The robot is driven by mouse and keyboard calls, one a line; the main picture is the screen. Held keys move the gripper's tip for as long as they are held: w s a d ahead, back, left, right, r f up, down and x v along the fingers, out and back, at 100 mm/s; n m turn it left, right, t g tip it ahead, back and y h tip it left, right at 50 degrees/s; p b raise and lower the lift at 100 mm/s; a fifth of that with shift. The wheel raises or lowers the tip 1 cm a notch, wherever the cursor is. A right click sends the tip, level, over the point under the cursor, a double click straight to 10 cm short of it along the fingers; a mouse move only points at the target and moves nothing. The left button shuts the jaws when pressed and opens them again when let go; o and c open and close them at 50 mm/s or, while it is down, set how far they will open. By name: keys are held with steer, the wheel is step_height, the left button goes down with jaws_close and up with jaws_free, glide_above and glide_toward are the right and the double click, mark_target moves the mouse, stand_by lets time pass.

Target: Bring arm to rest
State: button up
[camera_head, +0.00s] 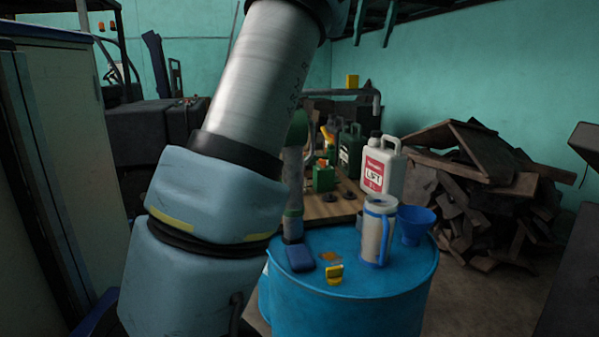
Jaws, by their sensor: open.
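My arm fills the left and centre of the head view. A bare metal tube runs down from the top edge to a dark collar and pale blue joint housings. The housings reach the bottom edge left of the blue drum (350,310) and hide part of the space behind them. My gripper is not in view, so I cannot see its jaws or anything near them.
On the drum stand a grey jug with blue trim (374,232), a blue funnel (416,226) and a small yellow item (334,274). Behind are a white canister (381,168) and a scrap-wood pile (480,190). A pale cabinet (75,150) stands close at left.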

steer(key=a+f+m+g, duration=0.1)
steer(key=a+f, duration=0.5)
steer(key=f, duration=0.5)
steer(key=a+f+m+g, duration=0.1)
steer(key=a+f, duration=0.5)
steer(key=f, duration=0.4)
steer(key=s+a+f, duration=0.3)
steer(key=s+f, duration=0.4)
steer(key=s+a+f+m+h+b, duration=0.1)
steer(key=s+a+f, duration=0.3)
steer(key=s+f, duration=0.3)
steer(key=s+a+f+m, duration=0.1)
steer(key=s+a+f, duration=0.2)
steer(key=s+f, duration=0.3)
step_height(320, 180, down, 2)
steer(key=shift+s+a+f+g+b, duration=0.1)
steer(key=shift+s+a+g+b, duration=0.2)
steer(key=shift+s+a+b, duration=0.1)
